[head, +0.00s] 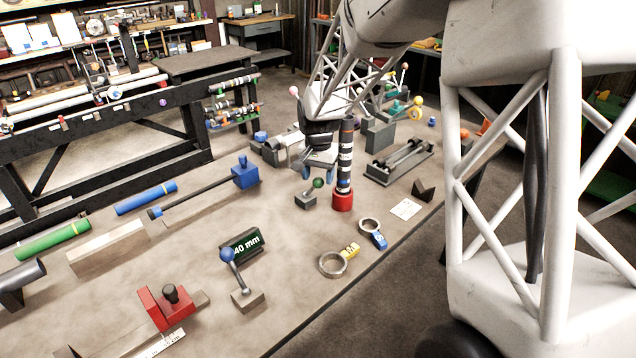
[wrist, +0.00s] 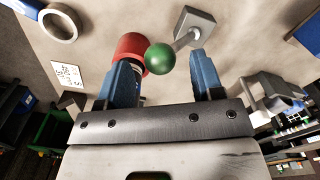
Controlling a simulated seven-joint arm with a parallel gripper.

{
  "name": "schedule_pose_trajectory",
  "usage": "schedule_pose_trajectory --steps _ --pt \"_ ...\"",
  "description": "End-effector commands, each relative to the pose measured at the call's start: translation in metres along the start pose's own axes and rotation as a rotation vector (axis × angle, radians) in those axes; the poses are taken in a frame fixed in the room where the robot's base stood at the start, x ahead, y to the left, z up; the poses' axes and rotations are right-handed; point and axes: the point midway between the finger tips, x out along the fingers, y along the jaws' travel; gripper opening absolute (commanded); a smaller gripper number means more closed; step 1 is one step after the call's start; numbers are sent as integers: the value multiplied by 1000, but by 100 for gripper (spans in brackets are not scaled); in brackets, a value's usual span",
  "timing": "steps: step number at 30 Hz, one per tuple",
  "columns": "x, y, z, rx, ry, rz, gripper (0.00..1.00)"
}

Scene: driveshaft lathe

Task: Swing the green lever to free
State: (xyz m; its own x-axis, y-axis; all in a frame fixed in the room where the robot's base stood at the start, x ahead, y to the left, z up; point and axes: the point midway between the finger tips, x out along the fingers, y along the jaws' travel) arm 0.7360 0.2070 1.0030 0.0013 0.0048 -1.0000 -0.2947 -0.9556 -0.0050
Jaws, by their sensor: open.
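The green lever has a round green ball knob (head: 318,183) on a short rod, rising from a small grey block (head: 306,201) on the table. In the wrist view the green knob (wrist: 160,58) shows between the tips of my two blue fingers, with its grey block (wrist: 194,24) beyond to the upper right. My gripper (head: 318,174) is open, pointing down just above the lever. It also shows open in the wrist view (wrist: 162,62). I cannot tell whether the knob is level with the fingertips or a little past them.
A striped post on a red base (head: 343,202) stands close beside the lever; its red part (wrist: 130,46) shows by my left finger. A grey fixture with rods (head: 400,160) lies to the right. Two rings (head: 333,265) and a blue-knobbed lever (head: 247,300) lie nearer the front.

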Motion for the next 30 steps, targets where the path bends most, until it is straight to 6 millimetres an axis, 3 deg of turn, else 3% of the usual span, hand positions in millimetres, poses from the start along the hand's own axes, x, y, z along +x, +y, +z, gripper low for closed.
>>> schedule_pose_trajectory --steps 9,20,30 --pt "26 0 0 0 0 0 61" --pt "29 0 0 0 0 0 59" --pt "29 0 0 0 0 0 7"
